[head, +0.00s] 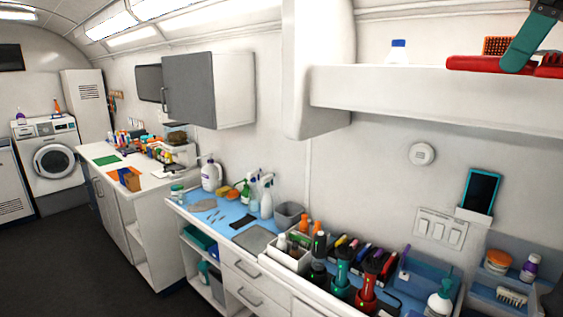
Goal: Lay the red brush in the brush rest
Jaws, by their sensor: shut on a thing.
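My gripper (516,66) comes in at the top right corner, and its teal finger points down. It is shut on the red brush (478,63), a long red shape that shows on both sides of the finger, level with the top of the white wall shelf. Its right end is cut off by the picture edge. I cannot tell whether it touches the shelf. An orange-brown dotted pad (497,45) shows just above and behind the red; I cannot tell whether it belongs to the brush. I cannot clearly pick out the brush rest.
A white bottle with a blue cap (397,52) stands on the wall shelf (430,97). Below, the counter is crowded with clippers, a blue tray (428,276) and a pump bottle (440,298). A phone (481,192) sits on the wall. The floor (75,255) at left is clear.

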